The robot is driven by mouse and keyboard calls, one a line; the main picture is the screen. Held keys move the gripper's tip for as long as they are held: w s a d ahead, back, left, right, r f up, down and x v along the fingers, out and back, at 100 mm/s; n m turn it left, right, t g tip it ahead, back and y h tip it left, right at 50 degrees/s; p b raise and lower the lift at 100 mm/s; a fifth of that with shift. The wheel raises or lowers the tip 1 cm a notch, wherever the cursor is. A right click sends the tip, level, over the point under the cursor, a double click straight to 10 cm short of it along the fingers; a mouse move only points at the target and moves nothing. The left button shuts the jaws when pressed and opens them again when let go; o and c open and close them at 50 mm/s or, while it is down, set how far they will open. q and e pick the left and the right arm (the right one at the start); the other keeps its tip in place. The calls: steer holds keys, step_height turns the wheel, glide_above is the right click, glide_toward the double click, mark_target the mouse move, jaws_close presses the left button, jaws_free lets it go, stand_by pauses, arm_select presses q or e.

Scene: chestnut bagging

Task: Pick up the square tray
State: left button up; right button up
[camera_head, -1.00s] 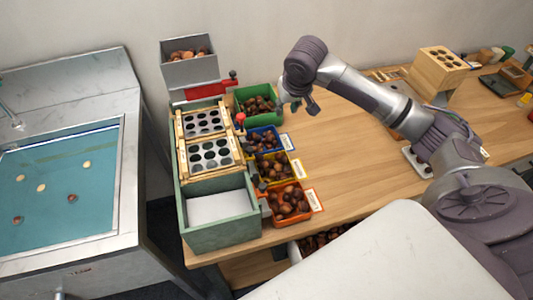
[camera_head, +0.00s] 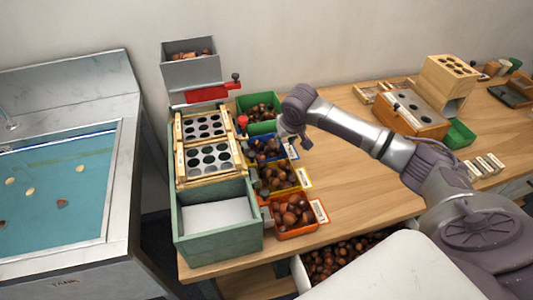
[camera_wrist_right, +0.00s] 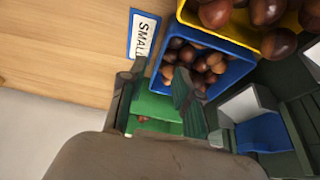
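No single thing is clearly the square tray. Small open bins of chestnuts stand in a row on the table: a green bin (camera_head: 274,97), a blue bin (camera_head: 281,134), a yellow bin (camera_head: 298,172) and an orange bin (camera_head: 314,225). My right gripper (camera_head: 296,139) hangs by the blue and green bins. In the right wrist view its fingers (camera_wrist_right: 156,92) are apart, with the green bin (camera_wrist_right: 152,107) showing between them. The blue bin (camera_wrist_right: 239,69) with its SMALL label lies just beyond. Contact with the green bin cannot be told. My left gripper is out of view.
Left of the bins stands a green sorting box (camera_head: 187,245) with perforated plates (camera_head: 207,158) and a red-handled grey hopper (camera_head: 192,72). A water basin (camera_head: 60,185) is farther left. A wooden block stand (camera_head: 449,75) is at the back right. The table middle is mostly clear.

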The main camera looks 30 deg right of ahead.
mark_target(266, 151)
steer(key=x, duration=0.4)
steer(key=shift+w+d+f, duration=0.1)
steer(key=shift+w+f, duration=0.1)
steer(key=shift+w, duration=0.05)
steer(key=shift+f+p, duration=0.2)
steer(key=shift+p, duration=0.1)
stand_by(0.5)
jaws_close()
stand_by(0.3)
